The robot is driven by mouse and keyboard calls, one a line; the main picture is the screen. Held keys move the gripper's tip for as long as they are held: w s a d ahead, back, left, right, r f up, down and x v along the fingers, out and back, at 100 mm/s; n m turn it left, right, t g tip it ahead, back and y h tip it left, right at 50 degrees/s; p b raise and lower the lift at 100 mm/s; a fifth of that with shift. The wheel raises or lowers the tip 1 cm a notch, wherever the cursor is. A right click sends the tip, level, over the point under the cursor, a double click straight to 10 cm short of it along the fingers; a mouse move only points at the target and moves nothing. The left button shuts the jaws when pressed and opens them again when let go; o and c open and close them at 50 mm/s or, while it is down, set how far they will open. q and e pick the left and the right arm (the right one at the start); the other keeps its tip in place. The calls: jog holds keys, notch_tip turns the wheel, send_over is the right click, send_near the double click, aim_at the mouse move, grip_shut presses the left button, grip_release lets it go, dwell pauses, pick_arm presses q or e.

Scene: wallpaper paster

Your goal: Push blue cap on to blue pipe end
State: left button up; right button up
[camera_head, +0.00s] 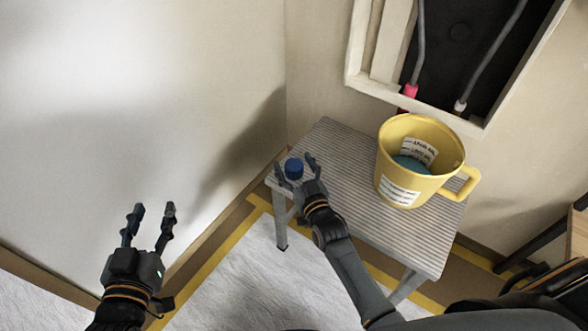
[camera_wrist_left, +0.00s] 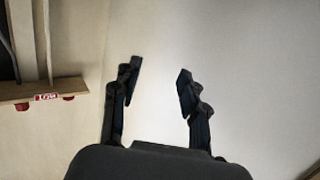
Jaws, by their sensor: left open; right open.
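The small blue cap (camera_head: 294,168) sits near the left corner of the grey ribbed stool (camera_head: 340,150). My right gripper (camera_head: 294,168) is open, with its fingers on either side of the cap; I cannot tell whether they touch it. My left gripper (camera_head: 151,213) is open and empty in front of the white wall at the left. The left wrist view also shows its two fingers apart with nothing between them (camera_wrist_left: 155,85). In the wall recess, one grey pipe has a red end (camera_head: 411,90) and another a pale end (camera_head: 459,106). No blue pipe end is visible.
A yellow measuring jug (camera_head: 405,192) with blue content stands on the stool, right of my right gripper. The framed wall recess (camera_head: 480,123) is above the stool.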

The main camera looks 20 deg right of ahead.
jog(key=shift+c, duration=0.2)
jog(key=c, duration=1.1)
jog(key=shift+r, duration=0.15)
